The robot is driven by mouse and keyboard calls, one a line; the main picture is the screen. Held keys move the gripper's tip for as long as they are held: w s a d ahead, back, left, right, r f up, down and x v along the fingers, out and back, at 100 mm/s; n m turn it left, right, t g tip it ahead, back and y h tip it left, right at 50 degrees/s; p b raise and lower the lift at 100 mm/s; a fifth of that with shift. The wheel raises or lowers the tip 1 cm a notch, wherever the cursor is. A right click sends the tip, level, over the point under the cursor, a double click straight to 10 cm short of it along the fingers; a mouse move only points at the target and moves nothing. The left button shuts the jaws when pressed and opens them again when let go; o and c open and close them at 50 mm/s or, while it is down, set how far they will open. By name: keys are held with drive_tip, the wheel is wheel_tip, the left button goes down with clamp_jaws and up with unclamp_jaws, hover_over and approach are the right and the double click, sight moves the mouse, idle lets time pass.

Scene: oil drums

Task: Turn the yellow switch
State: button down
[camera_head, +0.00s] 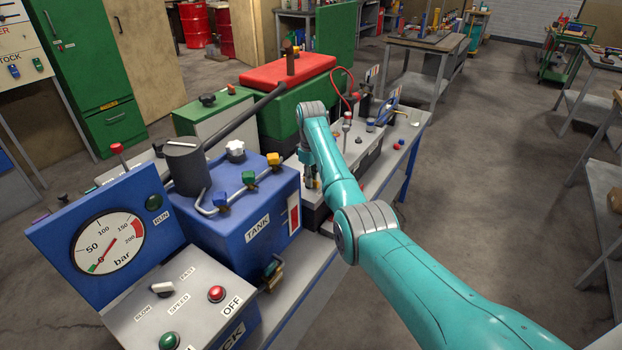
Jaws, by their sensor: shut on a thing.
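My gripper (312,184) points down over the grey-topped dark box, just right of the blue tank. It is small in the picture and partly covered by my arm. Its fingers are shut on a small yellow piece (317,184) at the box's near end, which looks like the yellow switch. Most of this piece is hidden by the fingers, so I cannot tell which way it is turned.
The blue tank (243,222) has blue, green and yellow valve handles on its pipe close to the left of my gripper. A gauge panel (108,243) and a grey control box (175,298) stand nearer. A red-lidded green box (287,73) stands behind.

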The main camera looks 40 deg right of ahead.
drive_tip(key=c, duration=1.2)
unclamp_jaws()
drive_tip(key=shift+r, duration=0.1)
wheel_tip(320, 180, up, 12)
